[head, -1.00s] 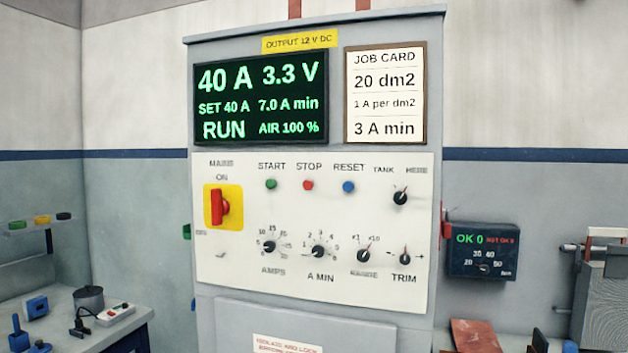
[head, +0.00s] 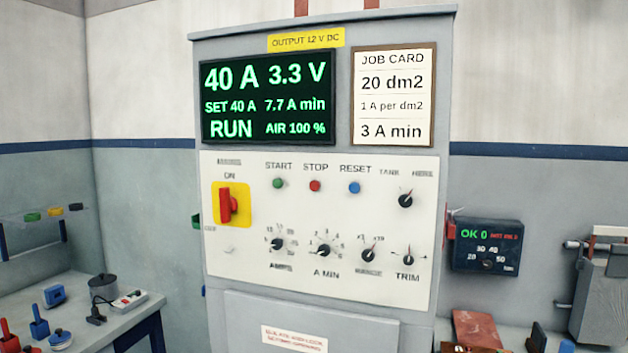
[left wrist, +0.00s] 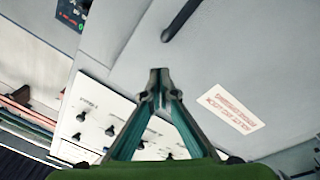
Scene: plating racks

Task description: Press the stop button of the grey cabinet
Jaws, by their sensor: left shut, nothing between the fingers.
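The grey cabinet (head: 222,285) stands upright in the middle of the head view. Its red stop button (head: 315,186) sits on the white panel between the green start button (head: 278,183) and the blue reset button (head: 354,188). The cabinet's display (head: 268,97) reads 40 A, 3.3 V, 7.7 A min and RUN. In the left wrist view my left gripper (left wrist: 160,90) is shut and empty, in front of the cabinet face; whether it touches is unclear. The stop button cannot be made out there. My right gripper is not in view.
A red main switch (head: 227,205) on yellow and several black knobs share the panel. A job card (head: 393,97) reads 3 A min. A bench (head: 130,322) with small tools stands at left. A dark meter box (head: 486,247) is at right.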

